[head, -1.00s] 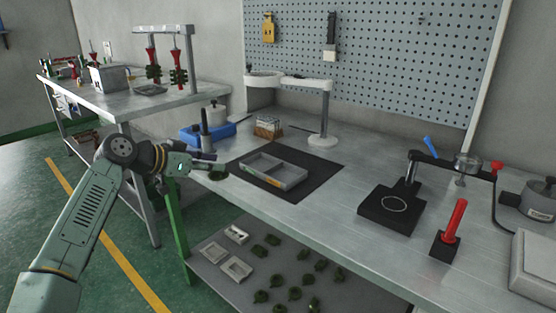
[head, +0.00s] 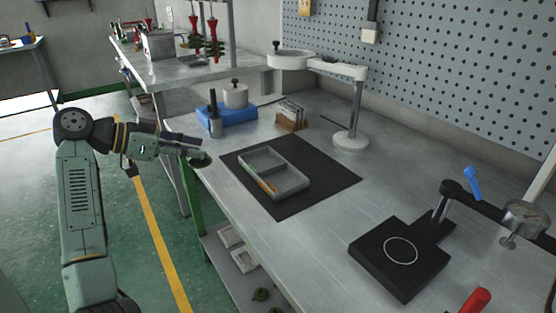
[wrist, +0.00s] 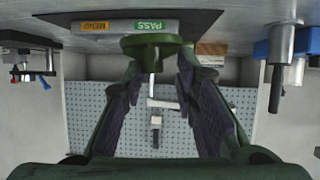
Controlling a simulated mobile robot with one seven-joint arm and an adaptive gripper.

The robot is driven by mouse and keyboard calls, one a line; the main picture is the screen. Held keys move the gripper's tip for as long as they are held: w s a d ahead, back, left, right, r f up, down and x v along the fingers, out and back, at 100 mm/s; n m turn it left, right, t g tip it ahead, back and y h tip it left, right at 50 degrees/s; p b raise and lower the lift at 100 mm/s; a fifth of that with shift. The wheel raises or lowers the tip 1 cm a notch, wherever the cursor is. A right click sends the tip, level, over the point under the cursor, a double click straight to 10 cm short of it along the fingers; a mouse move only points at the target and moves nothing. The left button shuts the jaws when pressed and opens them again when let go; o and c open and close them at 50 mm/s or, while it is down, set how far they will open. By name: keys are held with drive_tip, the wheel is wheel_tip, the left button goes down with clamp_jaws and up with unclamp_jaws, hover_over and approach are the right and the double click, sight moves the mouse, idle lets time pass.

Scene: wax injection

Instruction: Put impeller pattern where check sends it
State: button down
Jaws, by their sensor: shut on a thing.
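A dark green impeller pattern (head: 201,161) is held in my gripper (head: 190,147), just off the left edge of the bench in the head view. In the wrist view the pattern (wrist: 150,43) shows as a round disc with a stem between the fingers (wrist: 155,72). A grey two-compartment tray (head: 297,184) lies on a dark mat, to the right of my gripper and apart from it. Its compartments look empty. In the wrist view the tray's wall carries a green PASS label (wrist: 140,26) and an orange label (wrist: 95,26) that is hard to read.
A blue stand with a pot (head: 236,97), a small wooden rack (head: 291,116) and a white magnifier stand (head: 353,138) are behind the mat (head: 330,182). A black base with a white ring (head: 400,250) is at the right. The lower shelf holds trays and green parts.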

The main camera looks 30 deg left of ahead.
drive_tip(key=shift+d, duration=0.45)
drive_tip(key=shift+m, duration=0.3)
drive_tip(key=d+p, duration=0.2)
drive_tip(key=d, duration=0.6)
drive_tip(key=d+p, duration=0.2)
drive_tip(key=d, duration=0.5)
drive_tip(key=shift+s+d+r, duration=0.1)
drive_tip(key=shift+s+d, duration=0.1)
drive_tip(key=shift+d, duration=0.2)
drive_tip(key=p, duration=0.4)
hover_over(257, 166)
drive_tip(key=shift+f, duration=0.75)
drive_tip(key=shift+f+p, duration=0.4)
drive_tip(key=shift+f, duration=1.4)
drive_tip(key=shift+f, duration=0.1)
drive_tip(key=c, duration=1.6)
unclamp_jaws()
drive_tip(key=shift+o, duration=0.2)
